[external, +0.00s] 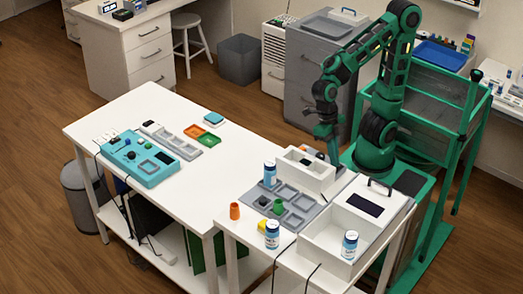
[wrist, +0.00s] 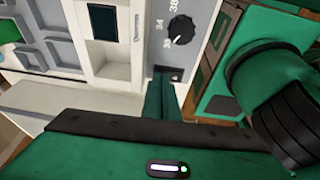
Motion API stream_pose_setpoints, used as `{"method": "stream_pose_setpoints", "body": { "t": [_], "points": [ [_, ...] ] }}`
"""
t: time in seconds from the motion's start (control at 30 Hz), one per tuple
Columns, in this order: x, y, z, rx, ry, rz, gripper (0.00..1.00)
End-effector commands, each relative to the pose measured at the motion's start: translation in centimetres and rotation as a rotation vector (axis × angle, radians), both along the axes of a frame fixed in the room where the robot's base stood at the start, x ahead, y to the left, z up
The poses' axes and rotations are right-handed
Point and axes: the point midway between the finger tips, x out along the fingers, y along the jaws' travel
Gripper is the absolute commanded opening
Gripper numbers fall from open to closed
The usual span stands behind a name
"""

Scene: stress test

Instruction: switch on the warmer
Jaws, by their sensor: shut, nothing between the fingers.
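A small dark switch (wrist: 175,74) sits below the dial. My gripper (external: 333,155) is at the warmer's right rear side, its tip partly hidden by the box. In the wrist view its green fingers (wrist: 161,82) are shut and empty, right at the switch. I cannot tell whether they touch it.
A white open bin (external: 320,238) with another bottle (external: 349,245) stands close to the right.

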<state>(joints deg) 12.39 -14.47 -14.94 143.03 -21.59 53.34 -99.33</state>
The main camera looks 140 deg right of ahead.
Motion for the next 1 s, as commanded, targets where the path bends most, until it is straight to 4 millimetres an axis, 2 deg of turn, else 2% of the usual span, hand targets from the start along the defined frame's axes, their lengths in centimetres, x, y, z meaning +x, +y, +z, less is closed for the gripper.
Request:
{"method": "stream_pose_setpoints", "body": {
  "t": [0.27,0.43,0.67,1.0],
  "points": [
    [0.1,0.0,0.0,0.000,0.012,-0.001,0.00],
    [0.3,0.0,-0.4,0.003,0.093,0.002,0.00],
    [0.1,0.0,-0.3,0.002,0.084,-0.001,0.00],
    [-0.9,0.0,-0.1,0.002,0.082,-0.002,0.00]
  ]
}}
